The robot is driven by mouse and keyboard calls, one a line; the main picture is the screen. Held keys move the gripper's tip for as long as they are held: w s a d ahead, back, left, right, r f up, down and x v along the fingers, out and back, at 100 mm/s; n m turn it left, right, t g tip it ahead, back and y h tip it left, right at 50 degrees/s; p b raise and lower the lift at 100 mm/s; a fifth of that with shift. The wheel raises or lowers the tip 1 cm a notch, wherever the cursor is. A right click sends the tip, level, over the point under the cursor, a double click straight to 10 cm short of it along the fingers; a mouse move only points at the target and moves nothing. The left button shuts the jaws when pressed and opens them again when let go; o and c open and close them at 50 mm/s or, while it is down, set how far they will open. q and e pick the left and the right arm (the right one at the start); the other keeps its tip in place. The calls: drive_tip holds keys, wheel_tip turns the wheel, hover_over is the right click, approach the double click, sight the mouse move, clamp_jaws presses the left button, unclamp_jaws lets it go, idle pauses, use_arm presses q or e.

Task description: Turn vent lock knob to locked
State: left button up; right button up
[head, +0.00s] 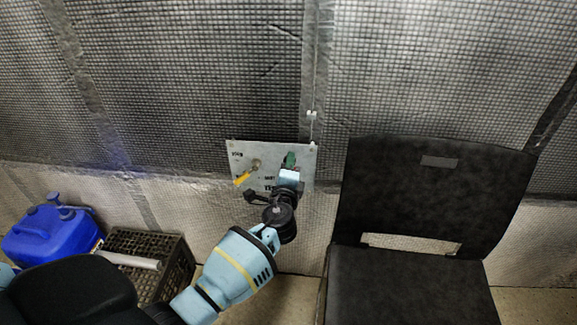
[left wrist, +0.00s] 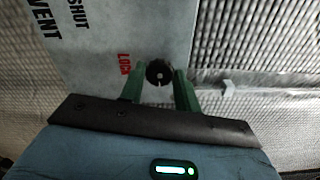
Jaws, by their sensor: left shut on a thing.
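The vent lock knob (left wrist: 159,72) is small, round and black with a light centre dot, on a pale panel (head: 238,156). In the left wrist view it sits between the green fingers of my left gripper (left wrist: 159,84), close to the red LOCK lettering. My left gripper is shut on the knob. In the head view the left gripper (head: 290,161) reaches the right side of the panel and hides the knob. I cannot tell which way the knob is turned. My right gripper is out of view.
A yellow lever (head: 243,178) sits on the panel, left of my gripper. A black chair (head: 430,200) stands close on the right. A blue jerrycan (head: 45,238) and a dark crate (head: 178,262) are at the lower left. Quilted silver wall covering surrounds the panel.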

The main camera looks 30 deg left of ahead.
use_arm(q)
drive_tip(key=o, duration=1)
drive_tip(key=shift+s, duration=0.1)
drive_tip(key=v, duration=0.7)
drive_tip(key=shift+s+d+p, duration=0.2)
drive_tip(key=shift+s+p, duration=0.1)
drive_tip(key=shift+p, duration=0.1)
